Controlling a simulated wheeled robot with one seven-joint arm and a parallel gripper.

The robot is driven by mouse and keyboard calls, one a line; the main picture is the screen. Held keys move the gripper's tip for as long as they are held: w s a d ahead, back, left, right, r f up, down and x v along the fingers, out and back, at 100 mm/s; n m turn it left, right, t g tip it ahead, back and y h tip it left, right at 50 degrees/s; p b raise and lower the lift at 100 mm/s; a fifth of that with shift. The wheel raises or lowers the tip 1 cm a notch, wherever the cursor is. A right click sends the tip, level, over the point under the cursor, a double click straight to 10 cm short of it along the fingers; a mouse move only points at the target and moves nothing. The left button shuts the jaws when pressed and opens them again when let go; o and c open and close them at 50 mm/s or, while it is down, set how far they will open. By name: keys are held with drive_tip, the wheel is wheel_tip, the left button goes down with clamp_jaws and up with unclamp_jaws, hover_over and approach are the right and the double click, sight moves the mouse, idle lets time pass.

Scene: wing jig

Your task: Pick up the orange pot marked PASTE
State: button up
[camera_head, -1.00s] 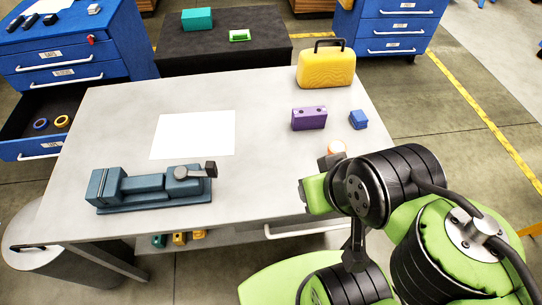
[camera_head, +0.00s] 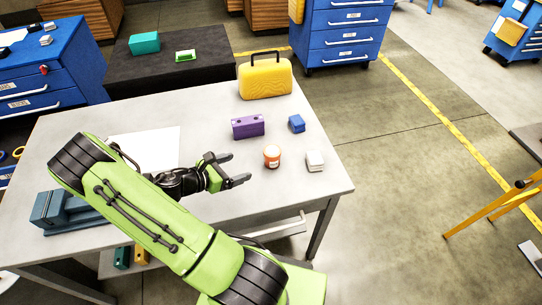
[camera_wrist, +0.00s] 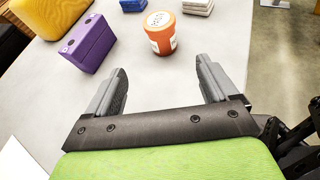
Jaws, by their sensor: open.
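The orange pot (camera_head: 272,157) stands upright on the grey table, with a white lid and a pale label. In the wrist view the pot (camera_wrist: 161,36) stands beyond the fingertips, roughly between their lines, with dark writing on its lid that I cannot read for sure. My gripper (camera_head: 240,169) is open and empty, to the left of the pot and apart from it. Its two grey fingers also show in the wrist view (camera_wrist: 160,66), with bare table between them.
On the table (camera_head: 325,184) near the pot are a purple block (camera_head: 247,126), a small blue block (camera_head: 297,123) and a white stack (camera_head: 315,161). A yellow case (camera_head: 265,78) stands farther back. A white sheet (camera_head: 150,148) and a blue-grey vise (camera_head: 70,211) are at left.

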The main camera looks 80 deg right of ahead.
sight(266, 158)
drive_tip(key=b+x, duration=0.2)
drive_tip(key=x, duration=1.4)
drive_tip(key=shift+s+d, duration=0.2)
drive_tip(key=shift+s, duration=0.1)
drive_tip(key=shift+a+r, duration=0.1)
drive_tip(key=shift+c, duration=0.7)
drive_tip(key=c, duration=1)
